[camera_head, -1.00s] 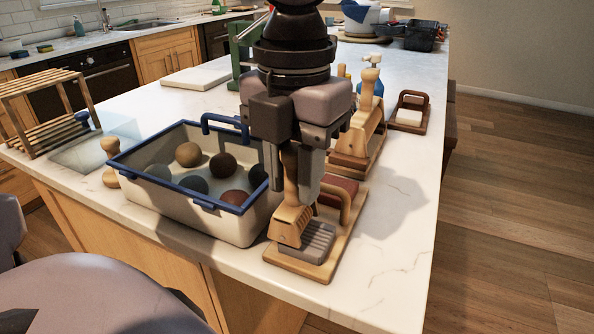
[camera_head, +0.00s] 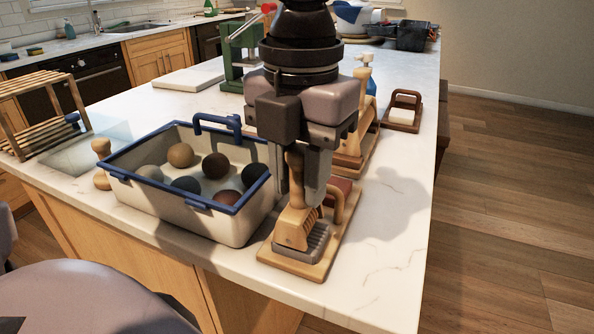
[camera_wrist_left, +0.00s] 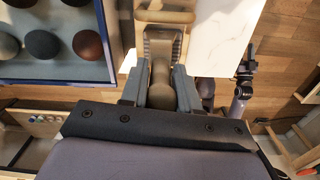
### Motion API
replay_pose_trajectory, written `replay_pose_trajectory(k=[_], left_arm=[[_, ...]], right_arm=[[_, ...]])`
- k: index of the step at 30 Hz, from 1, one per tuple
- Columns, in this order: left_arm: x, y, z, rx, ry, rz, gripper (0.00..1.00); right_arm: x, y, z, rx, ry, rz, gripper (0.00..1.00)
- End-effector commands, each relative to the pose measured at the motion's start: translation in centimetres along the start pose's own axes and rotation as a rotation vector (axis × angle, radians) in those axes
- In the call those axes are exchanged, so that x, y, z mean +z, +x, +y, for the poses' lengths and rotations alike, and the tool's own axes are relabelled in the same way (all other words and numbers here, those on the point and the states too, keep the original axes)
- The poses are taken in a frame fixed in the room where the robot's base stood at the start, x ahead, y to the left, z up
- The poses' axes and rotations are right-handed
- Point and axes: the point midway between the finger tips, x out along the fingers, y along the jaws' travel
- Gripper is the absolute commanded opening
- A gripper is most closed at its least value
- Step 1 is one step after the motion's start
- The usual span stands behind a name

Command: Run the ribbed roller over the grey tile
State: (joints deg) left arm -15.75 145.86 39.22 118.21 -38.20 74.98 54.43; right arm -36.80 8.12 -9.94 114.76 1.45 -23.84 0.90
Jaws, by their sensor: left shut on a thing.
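My left gripper (camera_head: 304,195) is shut on the wooden handle (camera_head: 294,178) of the ribbed roller (camera_head: 293,228), which it holds upright. The roller's head is down on the grey tile (camera_head: 303,256), whose front edge shows below it; the exact contact is hidden. The tile lies on a wooden board (camera_head: 284,266) and shows ridges on its right part. In the left wrist view the handle (camera_wrist_left: 162,85) stands between the two fingers. A small grey arm part with a dark end (camera_wrist_left: 243,82) shows there at the right, perhaps my right gripper, too small to read.
A blue-rimmed crate (camera_head: 140,205) with several balls stands close left of the board. A reddish block with a wooden handle (camera_head: 337,203) sits just behind the tile. More wooden tools (camera_head: 360,140) stand behind. The countertop (camera_head: 385,240) to the right is clear up to its edge.

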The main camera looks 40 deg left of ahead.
Motion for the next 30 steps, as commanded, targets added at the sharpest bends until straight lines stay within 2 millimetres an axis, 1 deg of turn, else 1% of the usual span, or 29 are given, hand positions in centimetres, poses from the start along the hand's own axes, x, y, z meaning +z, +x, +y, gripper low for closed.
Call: replay_pose_trajectory(k=[7, 19, 30], left_arm=[[0.1, 0.1, -0.8, 0.001, 0.001, 0.003, 0.00], [0.1, 0.1, -1.0, 0.001, 0.000, 0.003, 0.00], [0.3, 0.1, -1.9, 0.002, 0.000, 0.004, 0.00]], right_arm=[[0.2, 0.1, 0.0, 0.000, 0.000, 0.000, 0.43], [0.2, 0.1, 0.1, 0.000, -0.002, 0.000, 0.43], [0.5, 0.3, 0.2, 0.000, -0.008, -0.001, 0.43]])
